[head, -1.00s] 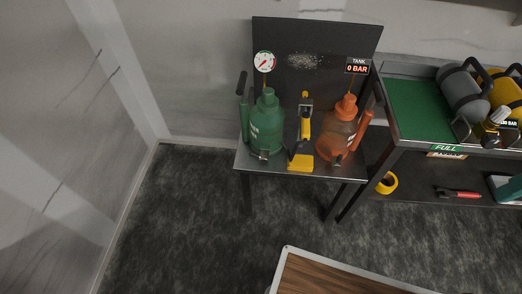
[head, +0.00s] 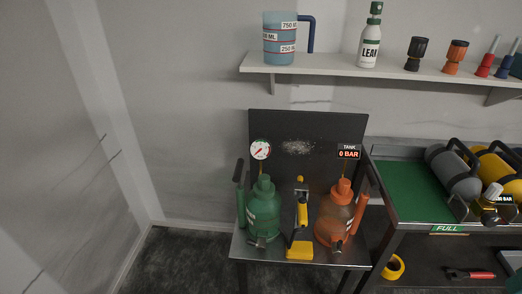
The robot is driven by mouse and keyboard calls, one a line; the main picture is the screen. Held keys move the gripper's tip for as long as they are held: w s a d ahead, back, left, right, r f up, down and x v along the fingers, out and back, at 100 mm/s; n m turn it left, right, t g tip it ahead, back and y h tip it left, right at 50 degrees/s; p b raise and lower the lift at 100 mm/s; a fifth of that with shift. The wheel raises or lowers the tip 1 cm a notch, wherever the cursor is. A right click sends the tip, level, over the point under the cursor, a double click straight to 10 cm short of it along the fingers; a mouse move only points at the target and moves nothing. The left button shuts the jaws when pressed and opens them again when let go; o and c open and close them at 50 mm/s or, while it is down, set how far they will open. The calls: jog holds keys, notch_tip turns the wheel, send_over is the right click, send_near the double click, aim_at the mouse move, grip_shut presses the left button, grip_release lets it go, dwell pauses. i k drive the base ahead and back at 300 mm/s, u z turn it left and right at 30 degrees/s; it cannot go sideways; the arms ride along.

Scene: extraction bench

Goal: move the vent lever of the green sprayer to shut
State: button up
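The green sprayer (head: 263,212) stands upright on the left of a small metal bench (head: 290,255), with a green pump handle (head: 240,195) at its left side. A round white gauge (head: 260,149) with a red needle sits above it. A small metallic fitting (head: 258,242) shows low on its front; I cannot tell whether this is the vent lever or how it is set. My gripper is not in view.
An orange sprayer (head: 335,215) stands at the bench's right under a "0 BAR" display (head: 349,153). A yellow-and-black tool (head: 301,215) stands between the sprayers. A shelf (head: 400,72) hangs above. A side table (head: 410,195) holds gas cylinders (head: 455,172). Floor is clear at left.

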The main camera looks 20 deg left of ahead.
aim_at(260, 245)
jog(key=u, duration=0.3)
jog(key=k, duration=0.35)
jog(key=u, duration=0.75)
